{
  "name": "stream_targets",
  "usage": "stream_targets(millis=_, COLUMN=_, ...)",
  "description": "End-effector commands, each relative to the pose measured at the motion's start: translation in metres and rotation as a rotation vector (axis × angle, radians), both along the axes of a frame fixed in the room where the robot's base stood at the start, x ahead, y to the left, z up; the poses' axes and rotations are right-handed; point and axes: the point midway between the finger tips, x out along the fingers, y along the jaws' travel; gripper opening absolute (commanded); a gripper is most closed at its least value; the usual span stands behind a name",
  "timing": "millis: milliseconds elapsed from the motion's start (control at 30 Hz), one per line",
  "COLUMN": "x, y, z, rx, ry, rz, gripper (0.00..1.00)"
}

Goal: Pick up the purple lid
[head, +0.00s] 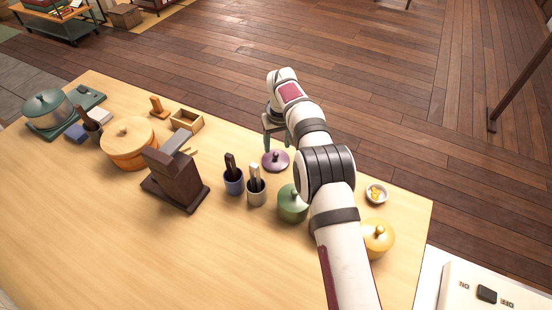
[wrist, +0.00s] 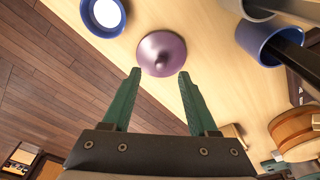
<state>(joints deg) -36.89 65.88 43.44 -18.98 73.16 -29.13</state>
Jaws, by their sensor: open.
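The purple lid (head: 276,161) is a round shallow dome with a knob, lying on the wooden table near its far edge. In the wrist view the lid (wrist: 161,50) is just beyond my fingertips, roughly centred between them, with its knob toward me. My gripper (wrist: 160,73) is open and empty, its two green fingers spread apart. In the head view my gripper (head: 277,147) hangs at the far side of the lid, partly hidden by my arm. I cannot tell its exact height above the table.
A blue cup (head: 233,182) and a grey cup (head: 256,194), both holding utensils, stand near the lid. A green lidded pot (head: 292,204) stands closer, beside my arm. A blue-rimmed round dish (wrist: 104,15) lies left of the lid in the wrist view. The table's left front is clear.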

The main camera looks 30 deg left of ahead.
Motion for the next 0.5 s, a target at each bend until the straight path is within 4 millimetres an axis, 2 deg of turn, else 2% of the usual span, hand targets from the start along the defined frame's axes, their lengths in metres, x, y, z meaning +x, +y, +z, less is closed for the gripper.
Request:
stream_targets(millis=100, x=0.003, y=0.006, z=-0.025, rx=-0.001, ry=0.003, rz=-0.001, gripper=0.59)
stream_targets(millis=200, x=0.004, y=0.007, z=-0.039, rx=0.0, ry=0.002, rz=-0.001, gripper=0.59)
stream_targets(millis=433, x=0.005, y=0.007, z=-0.043, rx=0.001, ry=0.0, rz=0.0, gripper=0.59)
stream_targets(millis=467, x=0.005, y=0.007, z=-0.042, rx=0.001, ry=0.0, rz=0.0, gripper=0.57)
stream_targets(millis=500, x=0.005, y=0.007, z=-0.042, rx=0.001, ry=0.0, rz=0.0, gripper=0.5)
